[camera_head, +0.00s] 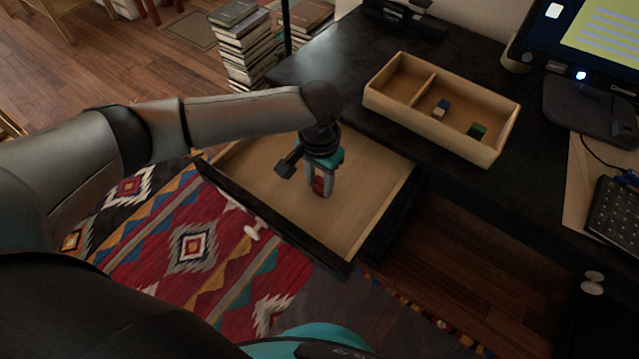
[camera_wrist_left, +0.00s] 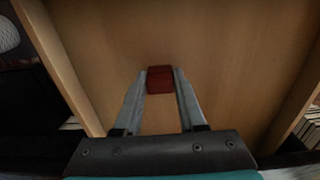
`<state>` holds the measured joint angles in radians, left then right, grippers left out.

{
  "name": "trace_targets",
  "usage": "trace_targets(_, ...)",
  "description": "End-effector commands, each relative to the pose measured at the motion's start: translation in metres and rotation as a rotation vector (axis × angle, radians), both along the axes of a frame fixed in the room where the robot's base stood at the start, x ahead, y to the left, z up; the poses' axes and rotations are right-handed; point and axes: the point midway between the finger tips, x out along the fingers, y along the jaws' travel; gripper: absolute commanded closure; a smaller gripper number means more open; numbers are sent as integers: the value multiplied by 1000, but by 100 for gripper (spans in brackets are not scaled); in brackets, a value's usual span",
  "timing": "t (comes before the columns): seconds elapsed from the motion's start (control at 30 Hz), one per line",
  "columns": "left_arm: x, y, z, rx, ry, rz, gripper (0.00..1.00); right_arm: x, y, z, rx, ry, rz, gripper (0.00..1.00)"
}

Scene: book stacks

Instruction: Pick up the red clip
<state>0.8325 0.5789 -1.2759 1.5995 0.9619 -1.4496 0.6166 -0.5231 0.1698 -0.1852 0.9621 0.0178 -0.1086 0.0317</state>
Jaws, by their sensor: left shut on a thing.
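The red clip (camera_head: 319,185) is a small dark red block inside the open drawer (camera_head: 262,172). In the left wrist view the red clip (camera_wrist_left: 160,80) sits between the two fingertips, touching both. My left gripper (camera_head: 320,188) reaches down into the drawer and is shut on the red clip. In the left wrist view the left gripper (camera_wrist_left: 161,84) shows both grey fingers over the wooden drawer bottom (camera_wrist_left: 230,60). I cannot tell whether the clip still touches the drawer bottom. My right gripper is not in view.
A wooden two-part tray (camera_head: 384,108) on the black desk (camera_head: 340,75) holds a blue clip (camera_head: 441,107) and a green clip (camera_head: 477,131). A monitor (camera_head: 600,50) and keyboard (camera_head: 615,212) are at the right. Book stacks (camera_head: 243,50) stand behind. The drawer walls surround the left gripper.

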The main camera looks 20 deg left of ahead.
Motion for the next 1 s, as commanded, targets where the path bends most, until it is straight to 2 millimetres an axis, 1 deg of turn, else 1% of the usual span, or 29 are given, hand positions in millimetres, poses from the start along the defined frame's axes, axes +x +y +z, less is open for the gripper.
trace_targets(0.03, 0, 0, -8, 0, 0, 0, 79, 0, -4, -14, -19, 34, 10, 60)
trace_targets(0.2, 0, 0, -8, 0, 0, 0, 98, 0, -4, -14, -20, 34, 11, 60)
trace_targets(0.23, 0, 0, -8, 0, 0, 0, 100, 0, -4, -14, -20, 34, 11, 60)
trace_targets(0.53, 0, 0, -8, 0, 1, 0, 100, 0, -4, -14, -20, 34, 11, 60)
trace_targets(0.63, 0, 0, -3, 0, 0, 0, 100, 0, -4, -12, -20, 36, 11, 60)
trace_targets(0.67, 0, 0, 0, -1, -1, 0, 100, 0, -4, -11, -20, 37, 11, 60)
trace_targets(0.7, 0, 0, 6, -2, -2, 0, 100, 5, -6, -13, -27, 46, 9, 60)
trace_targets(0.73, 0, 0, 11, -2, -2, 0, 100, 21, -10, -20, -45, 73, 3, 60)
trace_targets(0.8, 1, 0, 25, -1, -3, 0, 100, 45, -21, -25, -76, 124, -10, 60)
trace_targets(0.87, 1, 0, 41, -1, -4, 0, 100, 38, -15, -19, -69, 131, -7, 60)
trace_targets(1.0, 1, 0, 83, -3, -4, 0, 100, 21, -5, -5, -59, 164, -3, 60)
